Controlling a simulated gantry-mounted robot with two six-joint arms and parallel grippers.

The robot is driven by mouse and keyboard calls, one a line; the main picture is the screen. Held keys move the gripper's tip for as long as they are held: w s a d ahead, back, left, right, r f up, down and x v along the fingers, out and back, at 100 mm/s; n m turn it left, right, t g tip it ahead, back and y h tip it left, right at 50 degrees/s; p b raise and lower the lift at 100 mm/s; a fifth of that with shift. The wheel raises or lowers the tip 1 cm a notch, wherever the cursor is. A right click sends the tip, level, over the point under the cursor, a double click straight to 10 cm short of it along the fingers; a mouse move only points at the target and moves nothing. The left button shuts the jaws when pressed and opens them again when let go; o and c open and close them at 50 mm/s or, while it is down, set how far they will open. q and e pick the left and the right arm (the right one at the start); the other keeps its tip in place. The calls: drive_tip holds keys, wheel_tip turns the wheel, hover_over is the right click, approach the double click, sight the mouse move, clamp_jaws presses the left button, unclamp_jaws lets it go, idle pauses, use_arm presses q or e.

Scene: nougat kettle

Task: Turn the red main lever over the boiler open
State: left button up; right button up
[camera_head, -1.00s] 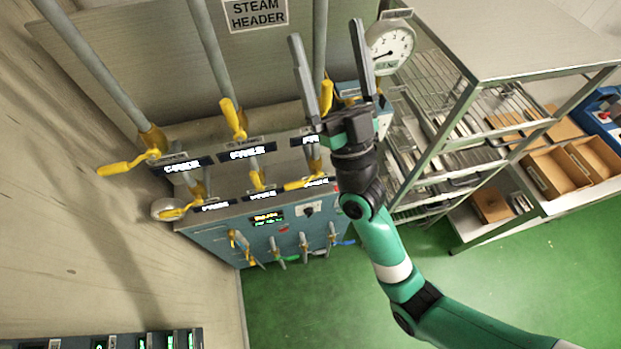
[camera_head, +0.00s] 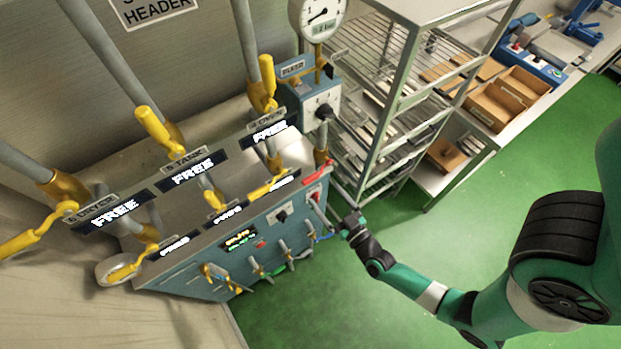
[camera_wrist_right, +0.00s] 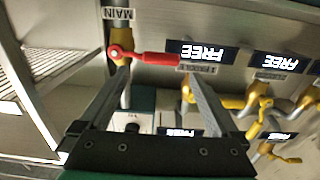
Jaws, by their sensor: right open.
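The red main lever (camera_head: 317,173) is at the right end of the boiler's valve row in the head view. In the right wrist view, the lever (camera_wrist_right: 150,58) lies roughly sideways from its pivot, beside a "MAIN" label (camera_wrist_right: 117,14). My right gripper (camera_head: 325,212) is at the boiler's right front, below the lever in the picture. In the right wrist view, its two fingers (camera_wrist_right: 157,80) are spread and point toward the lever, with nothing between them. Contact with the lever is not visible. My left gripper is not in view.
The boiler (camera_head: 200,268) carries several yellow levers, such as one at the upper left (camera_head: 150,128), with "FREE" displays (camera_head: 197,172). A gauge (camera_head: 318,14) stands above. A wire rack (camera_head: 385,110) is behind on the right. Green floor (camera_head: 440,245) is open at the right.

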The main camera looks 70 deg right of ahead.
sight(311, 177)
drive_tip(key=x, duration=0.8)
drive_tip(key=shift+w+d+b, duration=0.1)
drive_tip(key=shift+w+b, duration=0.1)
drive_tip(key=shift+b, duration=0.15)
clamp_jaws()
